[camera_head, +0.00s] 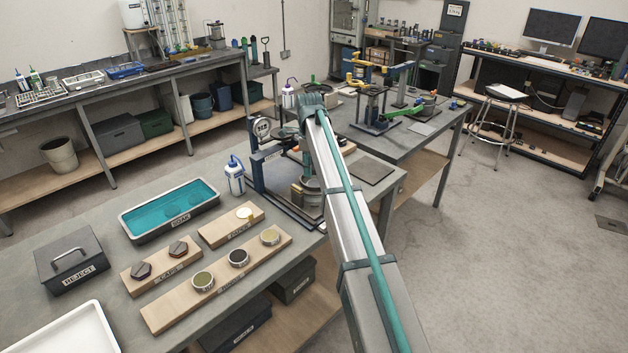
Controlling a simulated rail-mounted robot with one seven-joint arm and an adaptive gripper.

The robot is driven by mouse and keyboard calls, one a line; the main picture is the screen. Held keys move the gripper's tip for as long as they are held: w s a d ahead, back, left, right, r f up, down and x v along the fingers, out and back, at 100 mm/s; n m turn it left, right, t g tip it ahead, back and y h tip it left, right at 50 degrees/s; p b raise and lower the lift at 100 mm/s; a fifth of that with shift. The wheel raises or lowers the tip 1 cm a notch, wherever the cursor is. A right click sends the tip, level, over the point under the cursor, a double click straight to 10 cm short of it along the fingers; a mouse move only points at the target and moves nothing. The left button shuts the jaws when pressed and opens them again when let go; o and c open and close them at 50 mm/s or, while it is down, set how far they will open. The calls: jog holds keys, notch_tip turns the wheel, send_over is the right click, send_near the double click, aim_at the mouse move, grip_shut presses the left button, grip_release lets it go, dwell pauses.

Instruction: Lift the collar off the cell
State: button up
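A lever frame (262,150) with a dark upright and a round dial-like part stands near the far right end of the near bench. On its base sits a round metal-and-tan body (303,192), which looks like the cell. My long arm passes in front of its right side. I cannot make out the collar as a separate part at this size. My arm reaches up from the lower right to a joint above the lever frame. My gripper is hidden behind the arm, so whether it touches the cell does not show.
A teal-filled SOAK tray (128,222), a white-and-blue bottle (235,176), a REJECT box (72,259) and wooden boards (165,312) with round pieces stand left of the frame. A dark flat plate (371,170) lies right of it. Another bench with lever frames (375,108) stands behind.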

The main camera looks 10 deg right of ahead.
jog(key=shift+s+d+f+p, duration=0.1)
jog(key=shift+f+p, duration=0.65)
jog(key=shift+f, duration=1.1)
jog(key=shift+s+f+p, duration=0.1)
jog(key=shift+f+p, duration=0.65)
jog(key=shift+f, duration=1.1)
grip_shut()
